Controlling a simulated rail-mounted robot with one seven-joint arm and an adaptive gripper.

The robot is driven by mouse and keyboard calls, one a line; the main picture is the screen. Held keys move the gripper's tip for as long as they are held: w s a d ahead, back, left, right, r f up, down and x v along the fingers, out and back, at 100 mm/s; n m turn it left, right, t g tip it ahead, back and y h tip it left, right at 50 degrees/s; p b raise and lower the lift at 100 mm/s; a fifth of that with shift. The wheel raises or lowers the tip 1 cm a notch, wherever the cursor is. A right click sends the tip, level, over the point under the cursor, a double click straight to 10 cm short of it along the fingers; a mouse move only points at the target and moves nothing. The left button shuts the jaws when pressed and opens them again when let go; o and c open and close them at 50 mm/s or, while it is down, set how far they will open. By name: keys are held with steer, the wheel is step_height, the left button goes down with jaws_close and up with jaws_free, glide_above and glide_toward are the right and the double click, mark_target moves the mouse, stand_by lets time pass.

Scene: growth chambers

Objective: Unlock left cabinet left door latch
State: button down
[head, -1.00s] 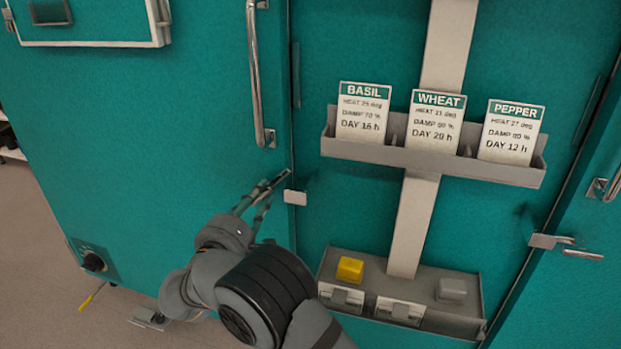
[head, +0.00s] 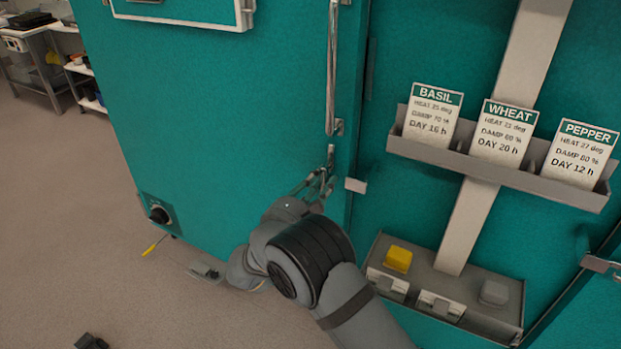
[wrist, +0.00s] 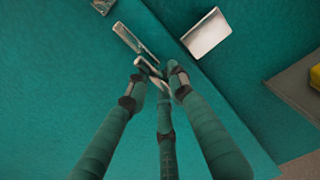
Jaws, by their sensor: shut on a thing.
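The latch (head: 331,154) is a small metal bar on the left cabinet's left door (head: 230,110), below the long upright handle. It points nearly straight up, apart from the pale catch plate (head: 355,185) to its right. My gripper (head: 319,181) is at the lower end of the latch, its fingers shut on it. In the wrist view the latch bar (wrist: 129,38) sticks out past the fingertips (wrist: 157,75), which hide part of it. The catch plate (wrist: 206,35) shows free to the right of it.
The long door handle (head: 333,75) is just above the latch. To the right are a card rack (head: 490,172) and a lower tray (head: 445,268) with a yellow block (head: 398,259) and a grey block (head: 494,292). A dark knob (head: 159,215) is low on the door. Open floor lies at left.

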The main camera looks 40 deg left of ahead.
steer(key=shift+s+a+r+n, duration=0.1)
steer(key=shift+s+a+n, duration=0.05)
steer(key=shift+a+n, duration=0.15)
steer(key=c, duration=1.6)
jaws_free()
steer(key=shift+c, duration=0.2)
steer(key=shift+o, duration=1.3)
steer(key=shift+d, duration=0.15)
steer(key=s+d, duration=0.1)
steer(key=s, duration=1.1)
steer(key=shift+d, duration=0.25)
steer(key=shift+w, duration=0.2)
steer(key=w, duration=0.4)
steer(key=w+a, duration=0.1)
steer(key=w, duration=0.7)
steer(key=shift+a, duration=0.15)
steer(key=shift+s+a+f, duration=0.15)
steer(key=shift+f, duration=0.05)
steer(key=shift+r, duration=0.1)
